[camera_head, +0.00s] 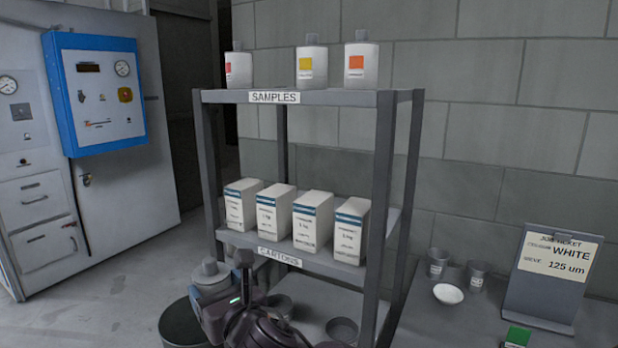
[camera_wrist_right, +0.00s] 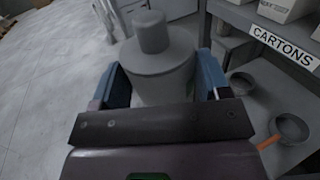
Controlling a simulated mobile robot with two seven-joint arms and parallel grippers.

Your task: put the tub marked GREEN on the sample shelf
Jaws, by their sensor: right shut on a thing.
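My right gripper (camera_head: 222,302) is shut on a grey tub with a grey cap (camera_head: 209,272), low at the left front of the rack. In the right wrist view the blue fingers stand on either side of the tub (camera_wrist_right: 158,72), which looks upright. A small sliver of green shows at its right side; its label cannot be read. The sample shelf (camera_head: 335,97), marked SAMPLES, is the rack's top board. It bears three white tubs with red (camera_head: 238,68), yellow (camera_head: 311,66) and orange (camera_head: 361,65) labels. My left gripper is not in view.
White cartons (camera_head: 312,221) fill the middle shelf, marked CARTONS. Bowls (camera_head: 342,330) stand on the lower shelf. A bench at right holds cups (camera_head: 438,262), a white dish (camera_head: 448,293), a ticket stand (camera_head: 549,285) and a green box (camera_head: 517,337).

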